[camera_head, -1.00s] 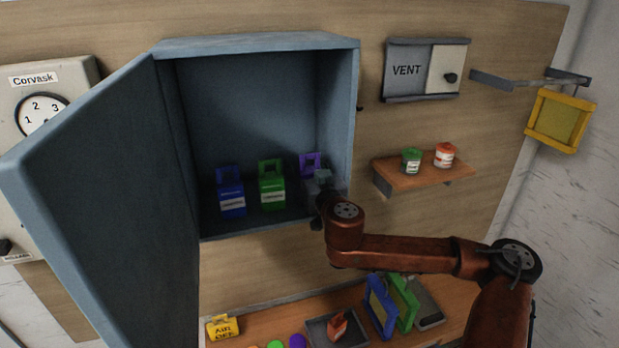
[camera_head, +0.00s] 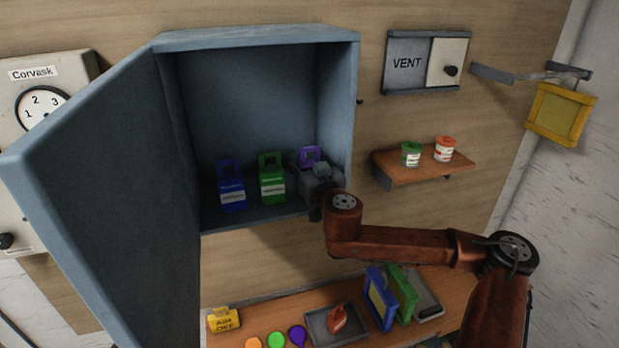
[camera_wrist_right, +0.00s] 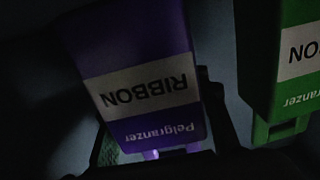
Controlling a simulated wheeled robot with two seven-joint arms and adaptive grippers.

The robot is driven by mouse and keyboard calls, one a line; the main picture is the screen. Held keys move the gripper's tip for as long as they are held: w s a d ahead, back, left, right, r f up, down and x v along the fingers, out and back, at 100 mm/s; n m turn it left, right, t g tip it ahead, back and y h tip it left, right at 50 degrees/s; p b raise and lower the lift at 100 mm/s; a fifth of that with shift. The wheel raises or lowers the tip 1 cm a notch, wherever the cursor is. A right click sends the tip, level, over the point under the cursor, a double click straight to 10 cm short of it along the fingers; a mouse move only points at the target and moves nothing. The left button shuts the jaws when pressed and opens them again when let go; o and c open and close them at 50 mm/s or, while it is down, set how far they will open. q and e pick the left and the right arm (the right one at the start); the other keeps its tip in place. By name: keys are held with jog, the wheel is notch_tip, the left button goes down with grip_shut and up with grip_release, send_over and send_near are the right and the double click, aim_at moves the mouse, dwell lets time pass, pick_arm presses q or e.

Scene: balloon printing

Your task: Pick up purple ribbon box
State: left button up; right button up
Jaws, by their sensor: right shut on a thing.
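The purple ribbon box (camera_head: 311,155) stands at the right end of a row inside the open blue cabinet. In the head view my right gripper (camera_head: 316,178) covers most of it, leaving its purple handle showing. In the right wrist view the box (camera_wrist_right: 135,60) fills the middle, its RIBBON label upside down. My right gripper (camera_wrist_right: 160,135) has a dark finger on each side of the box and is shut on it. I cannot tell whether the box is off the cabinet floor. My left gripper is out of view.
A green ribbon box (camera_head: 271,180) is close on the left, with a blue box (camera_head: 230,188) beyond it. The cabinet's right wall (camera_head: 340,110) is close by, and its door (camera_head: 100,190) hangs open at left. A shelf (camera_head: 425,165) with two small jars is to the right.

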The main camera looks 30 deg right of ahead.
grip_shut()
dwell(0.8)
jog(key=shift+r, duration=0.1)
jog(key=shift+r, duration=0.45)
jog(key=s+a+r, duration=0.1)
jog(key=r, duration=0.1)
jog(key=s+r+b, duration=0.1)
jog(key=r, duration=0.1)
jog(key=s+a+r+b, duration=0.1)
jog(key=r, duration=0.2)
jog(key=shift+s+a+r, duration=0.1)
jog(key=shift+s+a, duration=0.25)
jog(key=s+a+r+b, duration=0.2)
jog(key=s+a+r, duration=0.2)
jog(key=s, duration=0.4)
jog(key=shift+a+r+b, duration=0.3)
jog(key=shift+a+r, duration=0.05)
jog(key=shift+a, duration=0.3)
jog(key=shift+w, duration=0.1)
